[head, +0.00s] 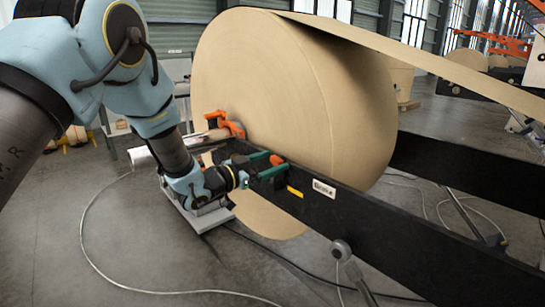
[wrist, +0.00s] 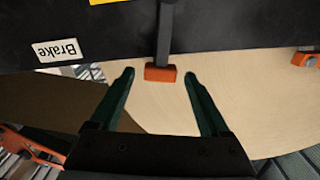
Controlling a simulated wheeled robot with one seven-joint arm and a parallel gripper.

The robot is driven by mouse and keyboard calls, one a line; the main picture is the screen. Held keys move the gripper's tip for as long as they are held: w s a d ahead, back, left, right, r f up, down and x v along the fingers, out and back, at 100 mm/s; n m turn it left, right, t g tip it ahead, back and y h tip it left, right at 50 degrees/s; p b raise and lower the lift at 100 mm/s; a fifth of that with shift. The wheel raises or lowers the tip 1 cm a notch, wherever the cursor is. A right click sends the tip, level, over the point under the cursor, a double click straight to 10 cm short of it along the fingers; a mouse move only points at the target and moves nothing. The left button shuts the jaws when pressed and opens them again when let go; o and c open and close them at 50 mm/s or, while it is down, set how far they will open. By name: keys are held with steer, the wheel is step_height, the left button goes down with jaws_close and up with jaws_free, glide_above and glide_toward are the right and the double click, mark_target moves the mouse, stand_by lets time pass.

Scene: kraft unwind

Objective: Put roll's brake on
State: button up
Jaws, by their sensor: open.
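The big kraft paper roll (head: 295,100) hangs in a black frame (head: 370,225), with its paper web running off to the upper right. A white label reading "Brake" (head: 324,188) is on the frame beam; it also shows in the wrist view (wrist: 57,50). The brake lever has an orange-red tip (head: 277,160) on a dark stem; in the wrist view the tip (wrist: 160,73) lies between and just beyond the fingertips. My gripper (head: 268,168) has green fingers, is open, and straddles the lever's line. In the wrist view no contact between the fingers (wrist: 158,80) and the tip shows.
Orange clamps (head: 232,125) hold the roll's shaft near the beam's end. A yellow mark (head: 295,192) is on the beam beside the label. Cables (head: 150,290) cross the grey floor. A beam support (head: 342,250) stands at the lower right.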

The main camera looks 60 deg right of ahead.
steer(key=shift+s+d, duration=0.1)
steer(key=shift+d, duration=0.25)
steer(key=shift+c, duration=0.2)
jaws_close()
stand_by(1.0)
